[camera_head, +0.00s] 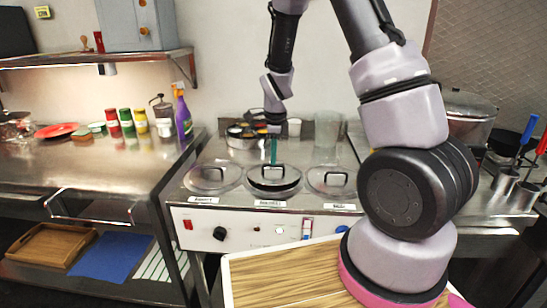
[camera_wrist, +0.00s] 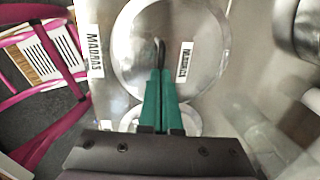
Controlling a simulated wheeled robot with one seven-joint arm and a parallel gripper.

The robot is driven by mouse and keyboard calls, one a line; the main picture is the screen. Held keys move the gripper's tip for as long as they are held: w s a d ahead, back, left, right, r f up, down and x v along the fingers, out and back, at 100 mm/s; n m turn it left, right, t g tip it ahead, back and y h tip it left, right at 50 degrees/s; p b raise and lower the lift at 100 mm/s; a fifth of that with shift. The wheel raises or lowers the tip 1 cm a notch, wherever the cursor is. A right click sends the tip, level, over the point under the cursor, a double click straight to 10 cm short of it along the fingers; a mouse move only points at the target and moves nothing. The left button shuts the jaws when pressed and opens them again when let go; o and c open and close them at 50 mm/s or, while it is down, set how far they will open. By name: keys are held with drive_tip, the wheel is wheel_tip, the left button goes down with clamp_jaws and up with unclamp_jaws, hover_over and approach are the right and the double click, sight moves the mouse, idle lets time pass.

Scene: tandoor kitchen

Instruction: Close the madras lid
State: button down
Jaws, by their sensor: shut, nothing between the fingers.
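Three round lids with black handles sit in a row on the steel counter in the head view. The middle lid (camera_head: 274,186) shows a darker, thicker edge than its neighbours; I cannot tell how flush it sits. The wrist view shows a round metallic lid (camera_wrist: 130,58) with a thin dark handle and a label reading MADRAS, with another MADRAS label (camera_wrist: 95,50) beside it. In the head view its label is too small to read. My gripper (camera_head: 273,161) has green fingers, shut and empty, pointing down just above the middle lid. The fingers (camera_wrist: 160,74) overlap the lid in the wrist view.
The left lid (camera_head: 213,179) and right lid (camera_head: 331,181) flank the middle one. A round container (camera_head: 246,142) stands behind them, with a clear cylinder (camera_head: 328,132) to its right. A wooden board (camera_head: 290,275) lies in front.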

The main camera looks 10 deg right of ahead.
drive_tip(key=shift+f, duration=0.25)
drive_tip(key=shift+s+a+f, duration=0.2)
drive_tip(key=shift+s+f, duration=0.5)
drive_tip(key=shift+f, duration=0.3)
